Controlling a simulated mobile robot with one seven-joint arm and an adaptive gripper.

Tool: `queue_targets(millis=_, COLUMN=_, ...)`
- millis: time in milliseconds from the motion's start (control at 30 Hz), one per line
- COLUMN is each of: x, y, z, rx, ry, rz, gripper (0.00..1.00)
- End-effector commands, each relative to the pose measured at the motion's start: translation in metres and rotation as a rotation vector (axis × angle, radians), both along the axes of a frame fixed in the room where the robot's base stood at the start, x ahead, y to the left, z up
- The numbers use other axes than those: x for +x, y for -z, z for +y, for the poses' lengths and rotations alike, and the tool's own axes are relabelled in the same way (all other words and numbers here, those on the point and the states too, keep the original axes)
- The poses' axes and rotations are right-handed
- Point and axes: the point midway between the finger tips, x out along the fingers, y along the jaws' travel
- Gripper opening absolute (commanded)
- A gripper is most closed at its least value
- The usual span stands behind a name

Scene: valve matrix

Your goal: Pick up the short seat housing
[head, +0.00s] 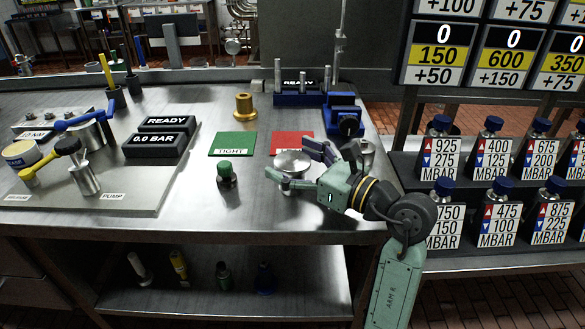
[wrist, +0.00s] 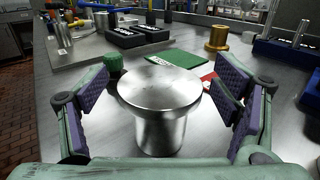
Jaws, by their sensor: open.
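A silver metal piece with a wide round flange on a narrower cylinder stands upright on the steel bench; it shows in the head view (head: 290,160) and large in the wrist view (wrist: 160,90). It looks like the seat housing, but no label shows and I cannot tell if it is the short one. My gripper (head: 293,168) is open around it. In the wrist view my gripper (wrist: 166,98) has one finger on each side, with a visible gap between each pad and the flange. Part of the piece's lower body is hidden in the head view.
A green-capped part (head: 226,173) stands close to the left. Behind lie a green TIGHT mat (head: 233,144) and a red mat (head: 291,140). A brass flanged part (head: 244,106) stands farther back. Another silver part (head: 367,152) is right, behind my gripper. Blue fixtures (head: 345,118) are at back right.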

Motion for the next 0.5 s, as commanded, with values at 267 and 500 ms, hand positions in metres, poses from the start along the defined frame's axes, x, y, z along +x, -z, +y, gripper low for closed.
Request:
queue_targets(millis=267, x=-0.0002, y=0.0003, z=-0.0004, rx=0.000, ry=0.000, rz=0.000, gripper=0.73)
queue_targets(millis=500, x=-0.0002, y=0.0001, z=-0.0005, rx=0.000, ry=0.000, rz=0.000, gripper=0.57)
